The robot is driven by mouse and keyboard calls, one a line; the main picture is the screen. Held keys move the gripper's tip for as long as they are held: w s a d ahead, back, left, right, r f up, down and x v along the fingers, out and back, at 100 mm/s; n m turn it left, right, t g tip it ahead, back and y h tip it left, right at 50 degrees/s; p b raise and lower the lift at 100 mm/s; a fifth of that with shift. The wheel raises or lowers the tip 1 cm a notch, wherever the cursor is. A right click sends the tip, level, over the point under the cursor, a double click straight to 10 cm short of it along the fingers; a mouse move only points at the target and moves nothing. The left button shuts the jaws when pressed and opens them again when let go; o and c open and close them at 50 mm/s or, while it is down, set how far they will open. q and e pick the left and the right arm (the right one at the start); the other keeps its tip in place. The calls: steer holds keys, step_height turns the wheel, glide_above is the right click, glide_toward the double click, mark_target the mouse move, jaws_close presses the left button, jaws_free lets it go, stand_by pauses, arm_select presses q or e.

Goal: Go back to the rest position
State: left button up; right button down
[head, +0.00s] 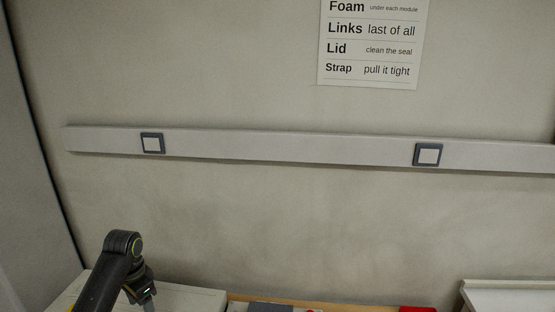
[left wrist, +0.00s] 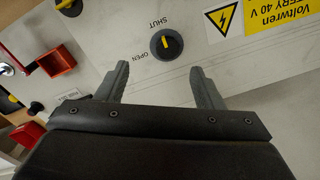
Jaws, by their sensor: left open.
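My left gripper (left wrist: 158,85) is open in the left wrist view, with its two grey fingers spread apart and nothing between them. Beyond the fingertips is a pale panel (left wrist: 130,60) with a black round knob (left wrist: 166,43) that has a yellow mark, between the words SHUT and OPEN. In the head view my left arm comes in at the lower left, and part of my left gripper (head: 149,302) shows at the bottom edge, its tips cut off. My right gripper is in neither view.
In the left wrist view a red bracket-like part (left wrist: 56,62) and a yellow warning label (left wrist: 222,18) are near the knob. In the head view a wall rail (head: 280,146) and a paper sign (head: 373,45) are on the wall. A white ledge (head: 510,296) stands at the lower right.

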arm_select(q)
steer(key=shift+n+t, duration=0.4)
steer(key=shift+n, duration=0.2)
steer(key=s+f, duration=0.2)
steer(key=s, duration=0.1)
steer(key=s+d+f, duration=0.1)
steer(key=s+f, duration=0.2)
steer(key=s+d+f, duration=0.1)
steer(key=s+f, duration=0.2)
steer(key=shift+d+f, duration=0.1)
steer(key=shift+d, duration=0.15)
steer(key=s+d+r+n+t+y, duration=0.1)
steer(key=s+d+n, duration=0.15)
steer(key=s, duration=1.05)
steer(key=s+d+r+n+t, duration=0.1)
steer(key=s+d+n+t, duration=0.15)
steer(key=s, duration=1.15)
step_height(320, 180, down, 27)
steer(key=a+g, duration=0.2)
steer(key=s+d+f+g+b, duration=0.1)
steer(key=s+f, duration=1.3)
steer(key=f, duration=0.1)
steer(key=shift+s+f+n, duration=0.25)
steer(key=shift+s+n, duration=0.05)
steer(key=shift+s, duration=0.05)
